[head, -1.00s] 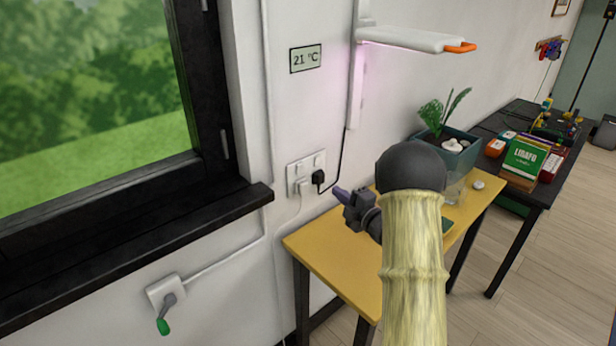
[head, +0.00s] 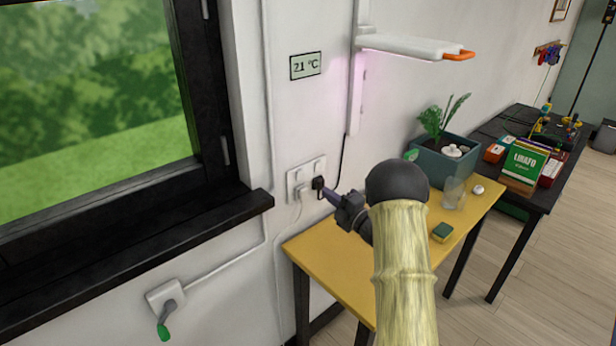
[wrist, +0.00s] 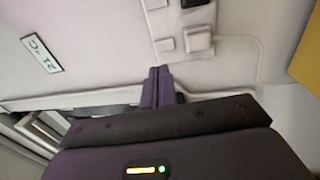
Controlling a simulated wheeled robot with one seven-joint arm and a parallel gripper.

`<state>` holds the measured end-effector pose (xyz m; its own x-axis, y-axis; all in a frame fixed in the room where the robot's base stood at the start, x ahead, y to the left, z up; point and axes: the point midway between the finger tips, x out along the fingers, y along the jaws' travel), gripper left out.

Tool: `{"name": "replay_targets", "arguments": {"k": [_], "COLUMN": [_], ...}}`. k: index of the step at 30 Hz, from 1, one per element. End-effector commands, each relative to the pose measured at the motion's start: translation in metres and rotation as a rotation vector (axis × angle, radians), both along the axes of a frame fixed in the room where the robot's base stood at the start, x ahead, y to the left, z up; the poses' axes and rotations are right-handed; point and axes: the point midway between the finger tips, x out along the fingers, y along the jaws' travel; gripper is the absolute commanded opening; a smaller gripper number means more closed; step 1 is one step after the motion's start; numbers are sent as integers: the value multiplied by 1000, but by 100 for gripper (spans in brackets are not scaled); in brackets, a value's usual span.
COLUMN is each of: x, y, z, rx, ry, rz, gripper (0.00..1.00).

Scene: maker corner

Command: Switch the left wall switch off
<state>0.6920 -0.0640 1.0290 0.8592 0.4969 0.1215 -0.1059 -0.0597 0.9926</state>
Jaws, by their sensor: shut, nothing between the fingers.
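A white wall plate (head: 293,184) carries two small switches in its upper row, above two plugs. The left wall switch (head: 299,175) also shows in the wrist view (wrist: 165,44); I cannot tell which way its rocker is tipped. The right switch (head: 318,167) sits beside it. My gripper (head: 327,193) is shut and empty, with its purple fingertips pointing at the plate. In the wrist view the fingertips (wrist: 160,72) appear just below the left switch in the picture. Contact cannot be told, and a gap appears between them there.
A white plug (wrist: 198,40) and a black plug (head: 318,184) with a cable sit in the plate's lower row. The black window sill (head: 150,240) juts out at left. A yellow table (head: 325,258) stands below, with a planter (head: 440,166) on it. A grow lamp (head: 410,46) hangs above.

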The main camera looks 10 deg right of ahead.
Motion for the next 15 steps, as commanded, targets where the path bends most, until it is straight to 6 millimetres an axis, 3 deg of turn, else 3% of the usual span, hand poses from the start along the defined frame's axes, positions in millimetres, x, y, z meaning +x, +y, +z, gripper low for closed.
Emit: {"name": "replay_targets", "arguments": {"k": [15], "x": [74], "y": [44], "z": [12], "rx": [2], "ry": [0], "rz": [1], "gripper": [0]}}
